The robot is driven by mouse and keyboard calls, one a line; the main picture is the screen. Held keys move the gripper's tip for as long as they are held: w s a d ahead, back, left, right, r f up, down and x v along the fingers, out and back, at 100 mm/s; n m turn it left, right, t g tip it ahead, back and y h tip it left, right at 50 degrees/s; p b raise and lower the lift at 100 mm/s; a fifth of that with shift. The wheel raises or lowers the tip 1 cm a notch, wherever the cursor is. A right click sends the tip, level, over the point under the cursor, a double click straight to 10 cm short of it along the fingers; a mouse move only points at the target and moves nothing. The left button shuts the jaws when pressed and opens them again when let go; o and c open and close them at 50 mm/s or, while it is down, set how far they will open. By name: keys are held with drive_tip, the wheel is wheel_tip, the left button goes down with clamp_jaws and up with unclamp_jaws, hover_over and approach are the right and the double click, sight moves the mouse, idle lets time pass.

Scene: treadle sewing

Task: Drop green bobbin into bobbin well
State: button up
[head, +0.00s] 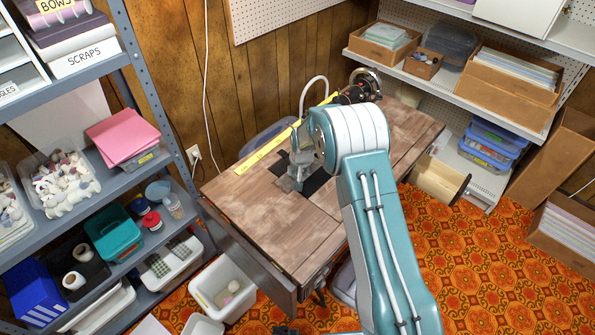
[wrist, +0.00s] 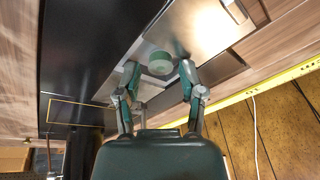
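In the wrist view, the pale green bobbin (wrist: 158,63) lies between my gripper's fingertips (wrist: 159,76), with a visible gap on either side. My gripper is open. The bobbin is over a light, recessed-looking area (wrist: 150,48) beside a shiny metal plate (wrist: 205,35); this looks like the bobbin well, but I cannot tell how deep the bobbin sits. The black sewing machine bed (wrist: 85,50) is at the left. In the head view, my gripper (head: 297,170) is low over the machine's dark bed (head: 318,180), and the bobbin is not visible.
The wooden sewing table (head: 265,215) surrounds the machine. A yellow measuring tape (head: 262,152) lies across its back left. A handwheel (head: 366,82) stands at the back. Shelving is at left and right. A white bin (head: 222,285) stands on the floor in front.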

idle(0.4)
drive_tip(key=a+v, duration=0.1)
drive_tip(key=v, duration=1)
drive_tip(key=shift+s+d+r, duration=0.15)
drive_tip(key=shift+d+r, duration=0.2)
drive_tip(key=shift+d, duration=0.1)
drive_tip(key=s+d+r+t, duration=0.1)
drive_tip(key=s+d+r, duration=0.3)
drive_tip(key=s+r, duration=0.5)
drive_tip(key=s+d+r+t, duration=0.1)
drive_tip(key=s+d+r, duration=0.2)
drive_tip(key=s+r, duration=0.55)
drive_tip(key=s+d+r, duration=0.2)
drive_tip(key=s+r, duration=0.1)
drive_tip(key=s, duration=0.6)
drive_tip(key=s+d+r+h, duration=0.1)
drive_tip(key=s+d+r, duration=0.2)
drive_tip(key=s, duration=0.6)
drive_tip(key=shift+s+n+t, duration=0.3)
drive_tip(key=shift+s+t, duration=0.1)
